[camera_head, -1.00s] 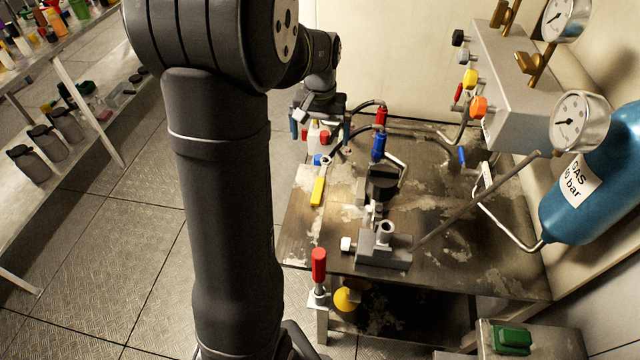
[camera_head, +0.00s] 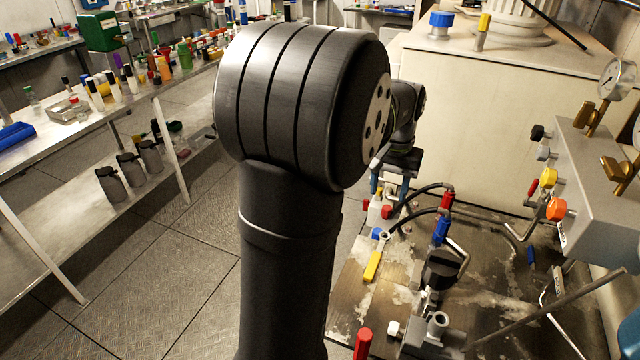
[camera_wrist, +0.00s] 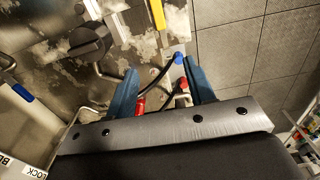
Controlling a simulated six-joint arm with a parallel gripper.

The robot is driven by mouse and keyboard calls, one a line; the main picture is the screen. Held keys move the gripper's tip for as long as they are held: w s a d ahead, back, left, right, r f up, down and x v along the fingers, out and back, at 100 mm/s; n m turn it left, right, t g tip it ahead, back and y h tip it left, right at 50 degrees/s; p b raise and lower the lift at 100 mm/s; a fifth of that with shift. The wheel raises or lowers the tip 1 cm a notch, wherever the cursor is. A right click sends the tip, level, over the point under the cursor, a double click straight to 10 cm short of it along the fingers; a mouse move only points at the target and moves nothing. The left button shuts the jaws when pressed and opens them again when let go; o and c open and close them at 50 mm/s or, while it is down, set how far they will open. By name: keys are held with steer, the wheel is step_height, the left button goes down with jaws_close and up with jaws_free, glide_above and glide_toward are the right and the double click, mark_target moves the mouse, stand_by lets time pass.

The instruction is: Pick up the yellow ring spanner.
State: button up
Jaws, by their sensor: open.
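The yellow ring spanner (camera_head: 372,265) lies near the left edge of the worktop (camera_head: 350,297), its yellow handle towards the camera and its metal end away. In the wrist view only part of its yellow handle (camera_wrist: 158,14) shows at the top edge, beyond my fingertips. My gripper (camera_head: 390,190) is open, with two blue fingers, at the far left of the worktop, farther back than the spanner. In the wrist view my gripper (camera_wrist: 161,70) has hoses and red and blue fittings between and below its fingers, and no spanner between them.
Black hoses with a red fitting (camera_head: 447,199) and a blue fitting (camera_head: 441,231) stand right of the spanner. A black-topped valve (camera_head: 441,268) is nearby. A red handle (camera_head: 363,343) rises at the front. Floor lies left of the worktop.

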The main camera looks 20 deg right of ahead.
glide_above(375, 259)
steer(key=f, duration=1.7)
steer(key=shift+s, duration=0.2)
steer(key=shift+w+f, duration=0.15)
steer(key=shift+f, duration=1.45)
steer(key=shift+w+f, duration=0.1)
steer(key=shift+f, duration=1.5)
jaws_close()
